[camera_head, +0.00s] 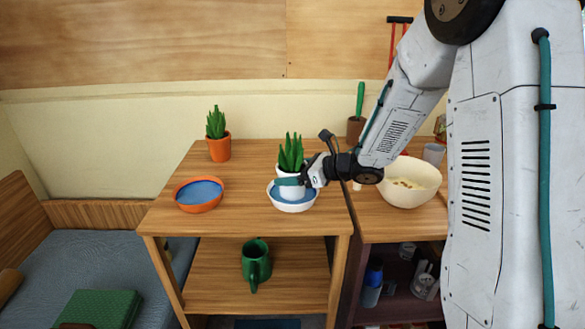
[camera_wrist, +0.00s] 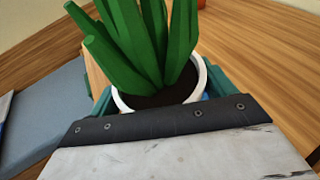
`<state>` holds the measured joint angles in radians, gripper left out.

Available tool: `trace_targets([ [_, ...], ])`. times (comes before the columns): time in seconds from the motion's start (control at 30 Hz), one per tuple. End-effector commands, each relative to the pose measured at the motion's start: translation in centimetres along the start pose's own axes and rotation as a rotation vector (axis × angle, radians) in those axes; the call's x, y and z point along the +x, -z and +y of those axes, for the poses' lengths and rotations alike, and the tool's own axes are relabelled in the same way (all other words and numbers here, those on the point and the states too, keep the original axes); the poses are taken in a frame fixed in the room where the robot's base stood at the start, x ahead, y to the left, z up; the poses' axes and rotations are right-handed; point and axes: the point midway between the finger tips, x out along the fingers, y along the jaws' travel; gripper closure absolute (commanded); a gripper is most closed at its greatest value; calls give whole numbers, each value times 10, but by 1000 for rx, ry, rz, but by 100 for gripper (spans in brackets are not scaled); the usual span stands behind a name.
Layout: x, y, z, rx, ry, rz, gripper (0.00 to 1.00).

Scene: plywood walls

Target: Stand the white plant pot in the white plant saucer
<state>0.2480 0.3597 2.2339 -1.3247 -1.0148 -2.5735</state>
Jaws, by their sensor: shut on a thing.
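The white plant pot (camera_head: 288,190) holds a green spiky plant and looks upright. My gripper (camera_head: 291,181) is shut on it from the right, its teal fingers around the pot's sides. The white plant saucer (camera_head: 293,206), blue inside, is on the table directly under the pot. The pot's base shows within the saucer's outline; I cannot tell whether it touches the saucer's floor. In the wrist view the pot's white rim (camera_wrist: 203,77), dark soil and leaves fill the space between the teal fingers. The saucer's rim is hidden there.
An orange saucer (camera_head: 211,206), blue inside, sits on the left of the table (camera_head: 248,160). An orange pot with a cactus (camera_head: 219,149) stands behind it. A cream bowl (camera_head: 411,193) is on the right counter under my arm. A green watering can (camera_head: 256,264) is on the lower shelf.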

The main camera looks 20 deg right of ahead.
Motion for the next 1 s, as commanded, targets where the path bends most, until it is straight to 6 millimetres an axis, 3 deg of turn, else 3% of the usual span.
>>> trace_targets([
  [0.43, 1, 3, 0, -1, 0, -1, 59],
  [0.47, 1, 3, 0, -1, 0, -1, 9],
  [0.5, 1, 3, 0, -1, 0, -1, 0],
  [0.77, -1, 4, 0, 0, 1, 1, 0],
  [1.0, -34, 3, -1, -1, 4, -1, 0],
])
